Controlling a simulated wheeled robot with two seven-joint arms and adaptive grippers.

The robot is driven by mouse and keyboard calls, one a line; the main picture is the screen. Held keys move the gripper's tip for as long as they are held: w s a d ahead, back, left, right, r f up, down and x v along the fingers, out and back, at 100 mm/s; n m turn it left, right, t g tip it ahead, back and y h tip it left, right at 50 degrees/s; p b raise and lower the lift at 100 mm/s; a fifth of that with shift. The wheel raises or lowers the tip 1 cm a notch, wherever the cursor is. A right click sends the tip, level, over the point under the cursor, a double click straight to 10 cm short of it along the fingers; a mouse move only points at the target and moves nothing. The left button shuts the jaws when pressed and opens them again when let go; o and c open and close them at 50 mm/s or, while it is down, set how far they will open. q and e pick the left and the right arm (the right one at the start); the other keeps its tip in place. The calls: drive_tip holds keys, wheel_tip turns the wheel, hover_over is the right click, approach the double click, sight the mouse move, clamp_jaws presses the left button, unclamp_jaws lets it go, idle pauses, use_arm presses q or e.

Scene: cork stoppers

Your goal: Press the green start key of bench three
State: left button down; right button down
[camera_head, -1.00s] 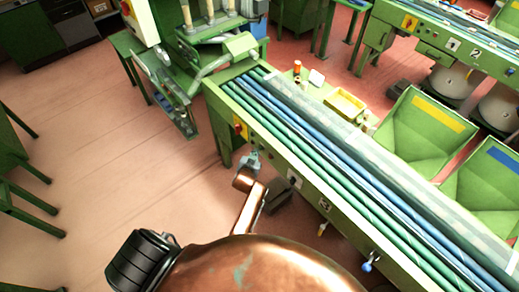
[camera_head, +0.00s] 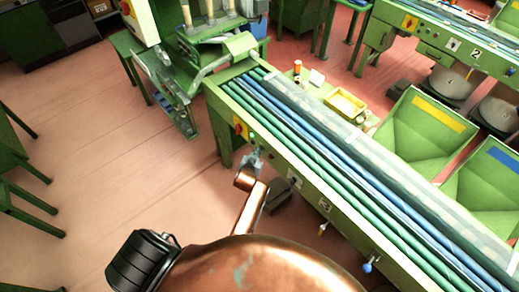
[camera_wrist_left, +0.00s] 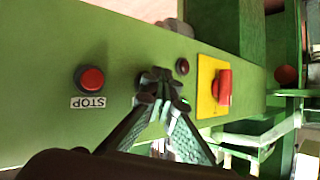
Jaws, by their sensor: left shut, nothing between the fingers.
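Bench three (camera_head: 325,204) runs diagonally across the head view, with the number 3 on its green front rail. My left gripper (camera_head: 256,158) is at the rail, near its upper left end. In the left wrist view the fingertips (camera_wrist_left: 162,84) are closed together and empty, right in front of the green panel (camera_wrist_left: 130,45). I cannot tell if they touch it. The green start key is not visible; the fingertips may cover it. A red button (camera_wrist_left: 90,79) with a STOP label sits to their left. My right gripper is not in view.
A small dark red button or lamp (camera_wrist_left: 182,66) and a red switch on a yellow plate (camera_wrist_left: 205,87) sit just right of the fingertips. Blue and green rods lie along the bench. Green bins (camera_head: 428,130) stand behind it.

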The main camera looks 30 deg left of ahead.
use_arm(q)
drive_tip(key=shift+s+a+p, duration=0.3)
drive_tip(key=shift+s+p, duration=0.3)
drive_tip(key=shift+s, duration=0.15)
drive_tip(key=s+p, duration=0.1)
drive_tip(key=s+a+p, duration=0.1)
drive_tip(key=s, duration=0.1)
drive_tip(key=s+a+p, duration=0.1)
drive_tip(key=shift+s, duration=0.3)
idle(0.7)
